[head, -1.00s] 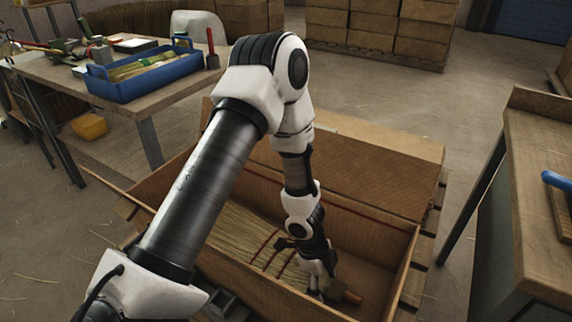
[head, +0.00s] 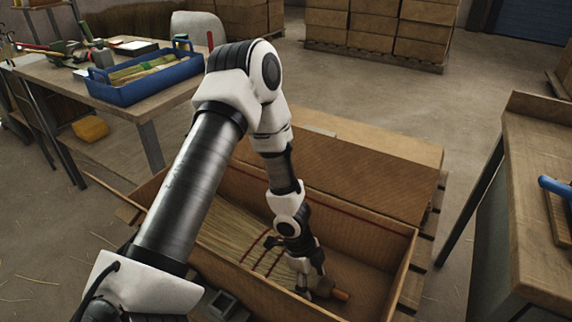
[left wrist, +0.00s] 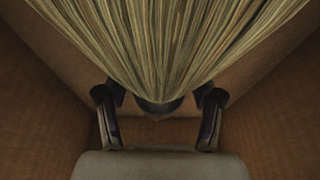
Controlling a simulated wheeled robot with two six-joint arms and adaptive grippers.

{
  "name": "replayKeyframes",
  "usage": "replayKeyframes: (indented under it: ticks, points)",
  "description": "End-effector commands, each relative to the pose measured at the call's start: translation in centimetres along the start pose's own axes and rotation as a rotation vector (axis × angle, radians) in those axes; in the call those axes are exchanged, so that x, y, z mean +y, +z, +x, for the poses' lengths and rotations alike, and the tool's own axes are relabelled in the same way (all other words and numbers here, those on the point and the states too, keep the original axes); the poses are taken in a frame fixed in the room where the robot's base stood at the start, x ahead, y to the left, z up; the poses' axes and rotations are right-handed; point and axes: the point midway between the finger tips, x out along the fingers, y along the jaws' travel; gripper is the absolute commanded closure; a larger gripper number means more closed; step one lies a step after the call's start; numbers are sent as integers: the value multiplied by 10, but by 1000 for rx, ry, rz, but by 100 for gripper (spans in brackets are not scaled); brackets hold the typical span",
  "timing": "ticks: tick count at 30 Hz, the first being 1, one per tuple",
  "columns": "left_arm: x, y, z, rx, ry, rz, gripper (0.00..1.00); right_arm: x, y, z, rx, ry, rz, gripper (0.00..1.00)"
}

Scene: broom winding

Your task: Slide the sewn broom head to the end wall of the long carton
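The sewn broom head (head: 223,228) lies flat inside the long carton (head: 362,231). Its pale straw points left, dark red stitching crosses it, and a short brown stub (head: 340,295) shows at its right end. My left gripper (head: 314,288) reaches down into the carton at the narrow end of the broom head, just left of the stub. In the left wrist view the straw (left wrist: 165,40) narrows to a dark neck (left wrist: 158,105). The left fingers (left wrist: 158,100) stand apart on either side of it, with gaps visible. The carton's left end is partly hidden by my arm.
A closed carton (head: 370,165) lies behind the open one, on a pallet. A table with a blue tray (head: 145,75) stands at the upper left. A workbench (head: 535,180) stands at the right. The carton floor right of the stub is bare.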

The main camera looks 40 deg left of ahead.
Motion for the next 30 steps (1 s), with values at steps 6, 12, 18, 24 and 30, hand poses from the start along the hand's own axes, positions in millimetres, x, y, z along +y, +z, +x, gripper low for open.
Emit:
replayKeyframes:
  ticks: [6,12,18,24,30]
  points:
    - [0,6,-3,1,1,-1,35,0,0,-6,0,0,0,60]
    - [0,12,-4,1,0,0,35,0,0,-10,0,0,0,60]
    - [0,16,-5,0,0,1,35,0,0,-12,0,0,0,60]
    - [0,12,-2,0,0,3,35,0,0,-8,0,0,0,60]
    - [0,5,-1,0,1,2,35,0,0,-5,0,0,0,60]
